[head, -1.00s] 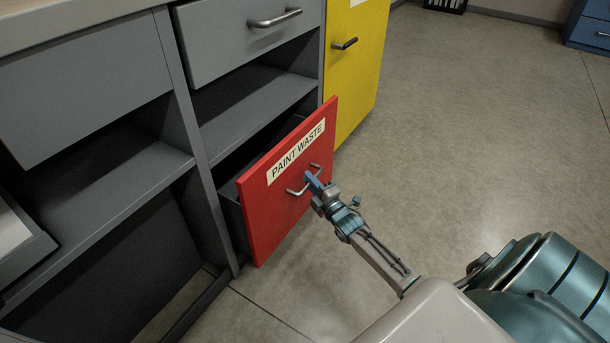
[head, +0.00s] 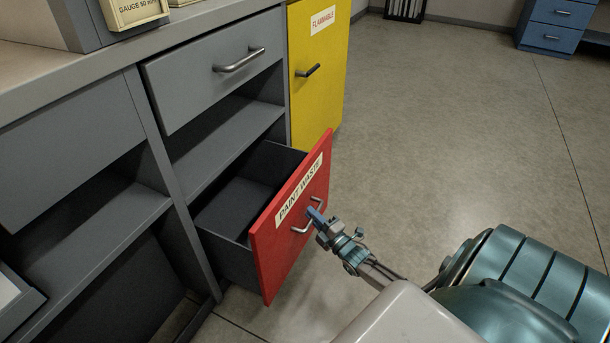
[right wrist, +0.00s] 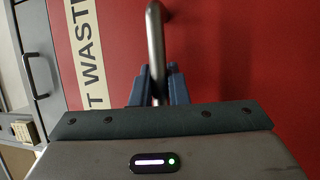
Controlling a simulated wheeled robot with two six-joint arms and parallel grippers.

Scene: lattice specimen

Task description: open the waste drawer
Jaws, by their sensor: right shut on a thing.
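The waste drawer (head: 291,230) has a red front labelled "PAINT WASTE" and stands pulled well out of the grey cabinet. Its dark inside (head: 233,208) shows and looks empty where visible. My right gripper (head: 314,213) is shut on the drawer's metal bar handle (head: 300,229). In the right wrist view the blue fingers (right wrist: 158,88) sit on both sides of the handle (right wrist: 155,45), with the red front (right wrist: 225,60) close behind. My left gripper is not in view.
A grey drawer with a handle (head: 240,60) is shut above an open shelf. A yellow cabinet door (head: 318,80) labelled "FLAMMABLE" is shut behind the red drawer. A blue drawer unit (head: 551,25) stands far right. Open floor (head: 440,130) lies to the right.

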